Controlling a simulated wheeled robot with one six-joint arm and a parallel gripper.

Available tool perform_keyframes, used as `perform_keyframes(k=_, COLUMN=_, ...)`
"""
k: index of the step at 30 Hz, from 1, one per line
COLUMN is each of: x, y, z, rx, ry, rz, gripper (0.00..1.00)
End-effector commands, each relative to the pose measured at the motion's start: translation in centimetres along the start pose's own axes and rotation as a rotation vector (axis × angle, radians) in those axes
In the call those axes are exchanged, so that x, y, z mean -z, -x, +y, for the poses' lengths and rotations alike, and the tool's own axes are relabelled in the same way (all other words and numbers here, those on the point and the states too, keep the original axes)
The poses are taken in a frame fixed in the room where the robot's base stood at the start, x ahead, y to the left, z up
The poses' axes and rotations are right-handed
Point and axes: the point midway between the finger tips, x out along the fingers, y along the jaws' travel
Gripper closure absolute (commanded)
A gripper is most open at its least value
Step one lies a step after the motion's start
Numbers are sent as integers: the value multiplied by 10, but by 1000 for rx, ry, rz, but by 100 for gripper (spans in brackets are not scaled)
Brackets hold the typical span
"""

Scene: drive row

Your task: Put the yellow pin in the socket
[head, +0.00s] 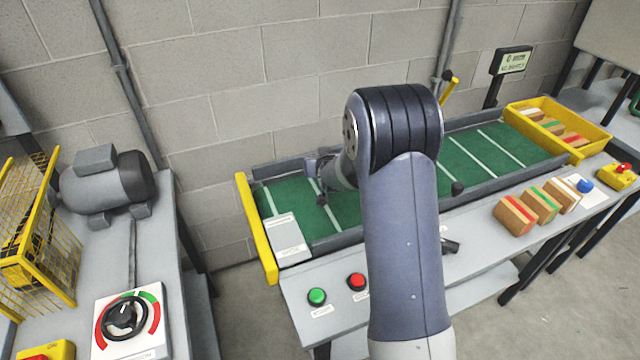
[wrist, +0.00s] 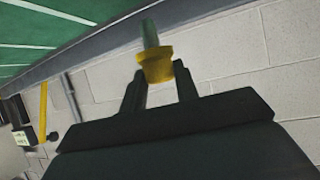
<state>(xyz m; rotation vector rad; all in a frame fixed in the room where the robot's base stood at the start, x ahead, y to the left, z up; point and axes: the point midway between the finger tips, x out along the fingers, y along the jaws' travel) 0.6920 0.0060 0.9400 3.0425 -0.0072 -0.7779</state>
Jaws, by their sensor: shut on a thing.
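In the wrist view my gripper (wrist: 159,72) has its two dark fingers closed on the yellow pin (wrist: 155,66). The pin has a wide yellow head between the fingertips and a grey-green shank pointing away from the gripper. In the head view my arm hides most of the gripper and the pin. I cannot make out the socket in either view.
The green conveyor belt (head: 461,170) with white lines runs along the block wall. A yellow tray (head: 592,136) with blocks stands at its right end. Several striped blocks (head: 515,216) and the green (head: 317,296) and red (head: 356,281) buttons are at the front. A motor (head: 105,186) stands left.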

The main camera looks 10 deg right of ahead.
Motion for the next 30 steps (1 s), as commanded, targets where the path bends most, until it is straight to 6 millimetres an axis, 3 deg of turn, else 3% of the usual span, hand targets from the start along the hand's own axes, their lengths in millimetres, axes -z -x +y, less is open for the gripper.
perform_keyframes(k=18, x=-59, y=-32, z=0, rx=0, ry=0, rz=-1, gripper=93)
perform_keyframes(k=30, x=-63, y=-34, z=0, rx=0, ry=0, rz=1, gripper=93)
